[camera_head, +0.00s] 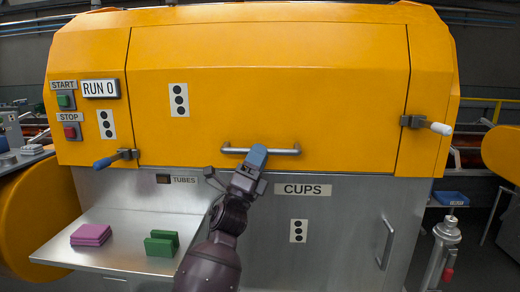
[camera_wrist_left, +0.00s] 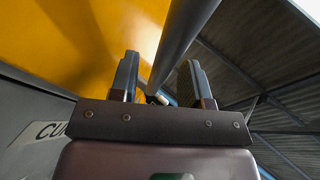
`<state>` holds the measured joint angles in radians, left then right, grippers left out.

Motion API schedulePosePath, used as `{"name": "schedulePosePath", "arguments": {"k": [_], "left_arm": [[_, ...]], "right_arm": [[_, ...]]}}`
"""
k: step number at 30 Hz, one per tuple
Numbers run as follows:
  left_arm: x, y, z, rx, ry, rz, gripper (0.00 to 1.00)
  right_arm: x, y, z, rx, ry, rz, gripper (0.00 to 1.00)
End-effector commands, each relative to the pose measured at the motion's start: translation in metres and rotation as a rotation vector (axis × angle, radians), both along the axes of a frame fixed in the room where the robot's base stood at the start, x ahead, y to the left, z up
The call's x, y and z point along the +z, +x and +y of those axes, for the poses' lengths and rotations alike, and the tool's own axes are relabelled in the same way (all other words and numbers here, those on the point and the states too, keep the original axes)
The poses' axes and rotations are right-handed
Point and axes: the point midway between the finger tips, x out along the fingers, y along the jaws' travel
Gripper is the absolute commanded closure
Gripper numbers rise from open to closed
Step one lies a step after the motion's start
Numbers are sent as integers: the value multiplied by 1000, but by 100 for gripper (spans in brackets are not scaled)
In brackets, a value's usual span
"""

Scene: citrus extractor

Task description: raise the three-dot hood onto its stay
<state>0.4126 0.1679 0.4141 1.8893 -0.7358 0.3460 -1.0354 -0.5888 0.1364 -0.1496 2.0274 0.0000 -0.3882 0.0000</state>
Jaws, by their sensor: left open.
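The orange hood (camera_head: 270,95) is down on the machine front, with a three-dot plate (camera_head: 180,100) at its upper left. A grey bar handle (camera_head: 232,150) runs along its lower edge. My left gripper (camera_head: 256,157) is at the middle of this handle. In the left wrist view the gripper (camera_wrist_left: 160,78) is open, and the bar (camera_wrist_left: 182,42) passes between its two fingers. Contact with the bar cannot be told. The stay is not seen. My right gripper is not in view.
A blue-handled latch (camera_head: 117,158) sits at the hood's lower left, a white-handled latch (camera_head: 427,123) at its right. Pink (camera_head: 91,235) and green (camera_head: 161,243) blocks lie on the steel shelf (camera_head: 125,222).

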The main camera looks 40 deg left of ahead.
Motion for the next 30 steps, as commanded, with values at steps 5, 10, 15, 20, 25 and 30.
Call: {"name": "schedulePosePath", "arguments": {"k": [5, 10, 15, 20, 25, 30], "left_arm": [[10, 8, -1, 0, 0, 0, 57], [11, 9, -1, 0, 0, 1, 57], [11, 9, -1, 0, 0, 1, 58], [11, 9, -1, 0, 0, 0, 83], [11, 9, -1, 0, 0, 0, 100], [11, 9, -1, 0, 0, 1, 100]], "right_arm": [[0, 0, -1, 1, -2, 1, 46], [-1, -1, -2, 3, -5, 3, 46], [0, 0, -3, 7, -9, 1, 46], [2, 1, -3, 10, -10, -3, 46], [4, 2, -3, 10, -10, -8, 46], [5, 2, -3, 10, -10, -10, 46]]}}
